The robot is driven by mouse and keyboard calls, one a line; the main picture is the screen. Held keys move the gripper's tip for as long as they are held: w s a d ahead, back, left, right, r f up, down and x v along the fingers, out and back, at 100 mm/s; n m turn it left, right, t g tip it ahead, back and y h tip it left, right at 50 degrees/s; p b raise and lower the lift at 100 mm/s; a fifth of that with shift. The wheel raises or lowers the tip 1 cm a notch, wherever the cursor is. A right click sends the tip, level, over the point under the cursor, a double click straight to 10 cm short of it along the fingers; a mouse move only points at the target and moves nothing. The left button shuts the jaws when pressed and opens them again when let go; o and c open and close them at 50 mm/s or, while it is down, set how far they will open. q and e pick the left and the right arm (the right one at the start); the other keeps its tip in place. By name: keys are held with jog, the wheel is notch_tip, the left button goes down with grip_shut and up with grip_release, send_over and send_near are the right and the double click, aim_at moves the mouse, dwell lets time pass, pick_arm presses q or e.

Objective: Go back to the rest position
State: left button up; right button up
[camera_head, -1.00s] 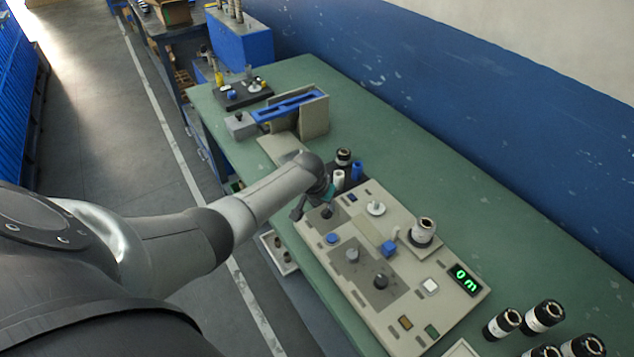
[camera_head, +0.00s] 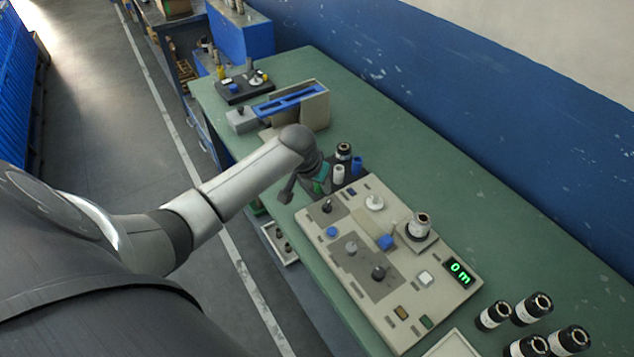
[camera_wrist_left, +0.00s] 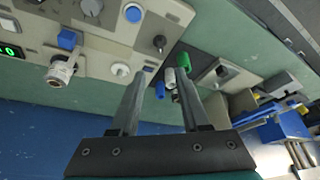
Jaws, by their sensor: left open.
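My right gripper is in neither view.
White (camera_head: 339,174) and blue (camera_head: 357,165) rolls and a dark roll (camera_head: 344,151) stand just beyond the gripper. A blue-topped holder (camera_head: 316,110) stands farther back. Several dark rolls (camera_head: 535,307) stand at the lower right. The bench's wall side is clear.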

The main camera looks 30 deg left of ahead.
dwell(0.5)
pick_arm(q)
jog(key=s+d+f+m+h, duration=0.1)
jog(key=s+d+m, duration=0.2)
jog(key=s+d, duration=1)
jog(key=s+d+r+g, duration=0.1)
jog(key=s+r, duration=0.2)
jog(key=s, duration=0.3)
jog(key=s+d+r, duration=0.1)
jog(key=s+r, duration=0.2)
jog(key=s, duration=0.3)
notch_tip(320, 180, down, 30)
jog(key=s+g+b, duration=0.1)
jog(key=b, duration=0.8)
jog(key=s+a+f+b, duration=0.1)
jog(key=s+f+b, duration=0.3)
jog(key=s+f, duration=0.4)
jog(key=s+a+f+m+g+b, duration=0.1)
jog(key=s+f+b, duration=0.4)
jog(key=f, duration=1.2)
jog(key=s+a, duration=0.1)
jog(key=s, duration=0.2)
jog(key=shift+s+g, duration=0.25)
jog(key=shift+g, duration=0.05)
